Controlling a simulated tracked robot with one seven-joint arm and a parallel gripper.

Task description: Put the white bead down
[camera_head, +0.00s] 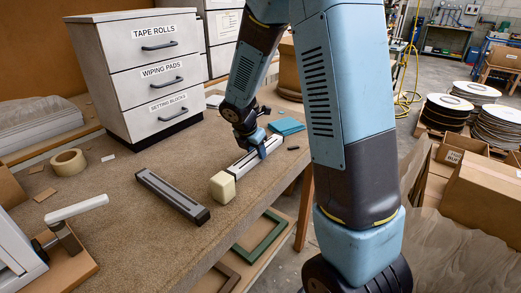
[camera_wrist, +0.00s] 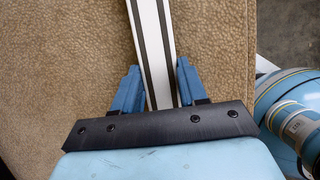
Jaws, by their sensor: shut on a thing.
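The white bead (camera_head: 241,166) is a long straight white strip with dark lines along it. In the head view it lies low along the bench near its front edge, behind a cream block. My gripper (camera_head: 258,146) reaches down onto it and is shut on it. In the wrist view the bead (camera_wrist: 151,40) runs up between the two blue fingers of my gripper (camera_wrist: 157,85) and out of the top of the picture. I cannot tell whether the bead touches the bench top.
The cream block (camera_head: 222,187) stands at the bead's near end. A dark-framed grey bar (camera_head: 170,194) lies to the left, with free brown bench top (camera_head: 130,235) around it. A drawer cabinet (camera_head: 150,75), tape roll (camera_head: 68,162) and blue pads (camera_head: 287,126) are also on the bench.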

